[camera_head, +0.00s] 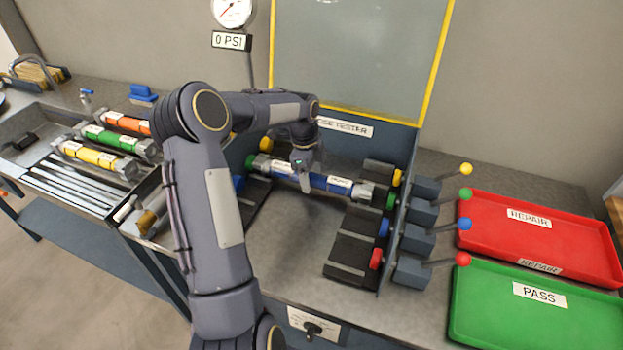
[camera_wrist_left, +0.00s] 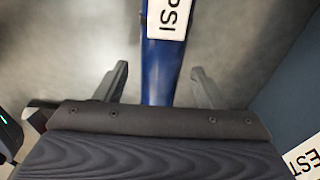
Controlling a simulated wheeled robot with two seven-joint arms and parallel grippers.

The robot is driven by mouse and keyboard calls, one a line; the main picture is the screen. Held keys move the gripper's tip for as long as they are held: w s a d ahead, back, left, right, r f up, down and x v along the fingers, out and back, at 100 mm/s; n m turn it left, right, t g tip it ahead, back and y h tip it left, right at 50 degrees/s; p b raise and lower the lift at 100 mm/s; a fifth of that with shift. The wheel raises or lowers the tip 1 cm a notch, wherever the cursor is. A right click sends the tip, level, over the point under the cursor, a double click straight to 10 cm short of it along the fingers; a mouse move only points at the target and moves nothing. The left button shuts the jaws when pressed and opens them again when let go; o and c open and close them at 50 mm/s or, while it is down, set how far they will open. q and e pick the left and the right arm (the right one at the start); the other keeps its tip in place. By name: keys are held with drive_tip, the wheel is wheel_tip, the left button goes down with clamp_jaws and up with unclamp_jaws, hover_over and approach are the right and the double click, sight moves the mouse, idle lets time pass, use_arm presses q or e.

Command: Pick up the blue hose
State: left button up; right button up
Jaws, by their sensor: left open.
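The blue hose (camera_head: 318,181) has metal end fittings and white labels. It spans the hose tester bench between the left and right rows of coloured connectors. My left gripper (camera_head: 303,170) points down at the hose's middle. In the left wrist view the blue hose (camera_wrist_left: 157,85) runs between the two spread fingers of my left gripper (camera_wrist_left: 160,68), with clear gaps on both sides. No grip on it shows. My arm hides part of the left connectors. I cannot tell whether the hose ends are seated in connectors. My right gripper is not in view.
Right of the connectors stand levers with coloured knobs (camera_head: 464,224). Beyond them lie a red REPAIR tray (camera_head: 580,235) and a green PASS tray (camera_head: 480,330), both empty. A yellow-framed panel (camera_head: 350,60) stands behind. Yellow, green and orange hoses (camera_head: 110,137) lie at the left.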

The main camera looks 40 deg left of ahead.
use_arm(q)
drive_tip(key=c, duration=1.3)
drive_tip(key=shift+r, duration=0.1)
clamp_jaws()
drive_tip(key=shift+r, duration=0.1)
